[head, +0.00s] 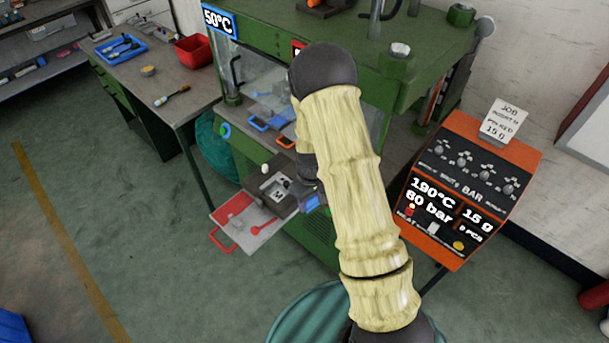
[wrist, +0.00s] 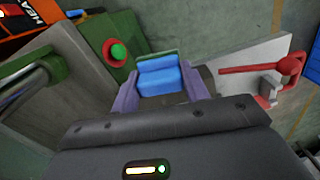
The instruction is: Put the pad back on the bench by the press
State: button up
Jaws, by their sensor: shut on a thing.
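My gripper (wrist: 163,85) is shut on a blue pad (wrist: 160,76), which sits between its two purple fingers in the wrist view. A green edge shows behind the pad. In the head view my arm hides most of the gripper, and a bit of the blue pad (head: 312,202) shows beside it, at the front of the green press (head: 262,165). The bench (head: 185,103) stands left of the press, apart from the gripper. It carries a blue tray (head: 124,52), a red bin (head: 194,50), a small yellowish pot and a brush (head: 172,96).
An orange control box (head: 470,190) stands at right. Floor left of the press is clear.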

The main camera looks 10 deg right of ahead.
jog(key=s+f+m, duration=0.2)
jog(key=f, duration=0.7)
jog(key=s+d+f+m, duration=0.1)
jog(key=s+f+m, duration=0.2)
jog(key=f, duration=0.6)
jog(key=shift+f, duration=0.35)
jog(key=shift+s+d, duration=0.1)
